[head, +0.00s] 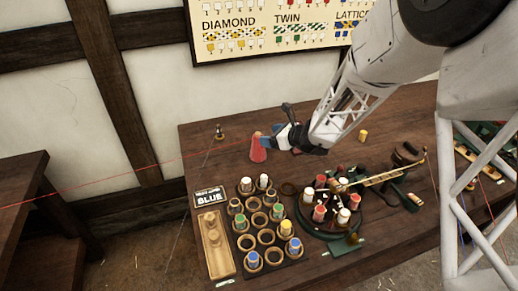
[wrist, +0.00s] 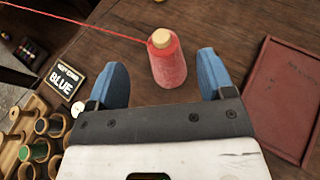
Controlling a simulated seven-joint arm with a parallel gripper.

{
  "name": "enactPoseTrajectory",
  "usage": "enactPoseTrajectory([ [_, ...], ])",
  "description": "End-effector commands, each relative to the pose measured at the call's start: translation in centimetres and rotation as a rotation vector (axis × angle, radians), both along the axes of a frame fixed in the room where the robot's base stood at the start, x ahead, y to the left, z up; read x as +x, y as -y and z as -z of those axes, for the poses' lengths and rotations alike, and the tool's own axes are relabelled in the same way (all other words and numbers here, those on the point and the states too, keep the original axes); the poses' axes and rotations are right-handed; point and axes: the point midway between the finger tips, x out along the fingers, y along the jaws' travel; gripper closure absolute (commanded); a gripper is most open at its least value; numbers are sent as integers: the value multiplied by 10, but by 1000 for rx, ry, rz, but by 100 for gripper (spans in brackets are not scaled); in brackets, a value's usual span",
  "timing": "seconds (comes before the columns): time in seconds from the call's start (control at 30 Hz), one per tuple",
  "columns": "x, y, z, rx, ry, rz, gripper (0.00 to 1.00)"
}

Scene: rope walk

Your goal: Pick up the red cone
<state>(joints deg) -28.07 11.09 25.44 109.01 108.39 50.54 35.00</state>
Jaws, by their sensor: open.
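The red cone (head: 258,150) stands upright on the wooden table, towards its back left, with a pale wooden top. A red thread runs from it off to the left. In the wrist view the red cone (wrist: 167,62) sits just ahead of and between the two blue fingers. My gripper (wrist: 163,80) is open, with a finger on either side and no visible contact with the cone. In the head view my gripper (head: 267,141) is right beside the cone and partly overlaps it.
A rack (head: 233,235) of round holders with white, green, yellow and blue spools stands in front. A "BLUE" sign (head: 209,197) and wooden tray (head: 215,248) lie left of it. A round green device (head: 331,228) with red and white spools is at right. A yellow spool (head: 363,135) stands behind.

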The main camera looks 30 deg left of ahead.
Motion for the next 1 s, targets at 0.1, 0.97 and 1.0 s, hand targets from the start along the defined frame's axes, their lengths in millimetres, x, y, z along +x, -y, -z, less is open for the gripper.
enactPoseTrajectory([
  [0.1,2,-3,2,6,-9,10,25],
  [0.97,6,-27,12,6,-10,9,25],
  [1.0,6,-27,12,6,-10,9,25],
])
